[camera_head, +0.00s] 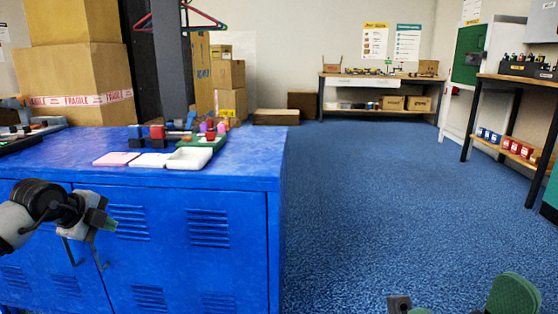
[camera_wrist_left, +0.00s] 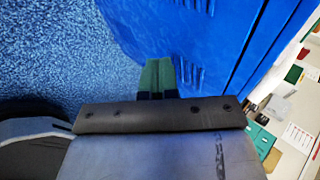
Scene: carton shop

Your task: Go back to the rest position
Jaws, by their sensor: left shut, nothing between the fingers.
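My left gripper (camera_head: 102,219) is in front of the blue cabinet's doors, below the level of its top. In the left wrist view the two green fingertips (camera_wrist_left: 158,76) are together with nothing between them. The blue cabinet (camera_head: 200,240) fills the left half of the head view, and its vented door also shows in the left wrist view (camera_wrist_left: 195,40).
On the cabinet top lie a pink piece (camera_head: 116,158), a white piece (camera_head: 149,160), a white tray (camera_head: 189,158) and a green tray (camera_head: 206,141). Stacked cartons (camera_head: 75,70) stand behind. The blue carpet (camera_head: 380,200) is clear. A workbench (camera_head: 377,77) and a shelf table (camera_head: 520,82) stand beyond.

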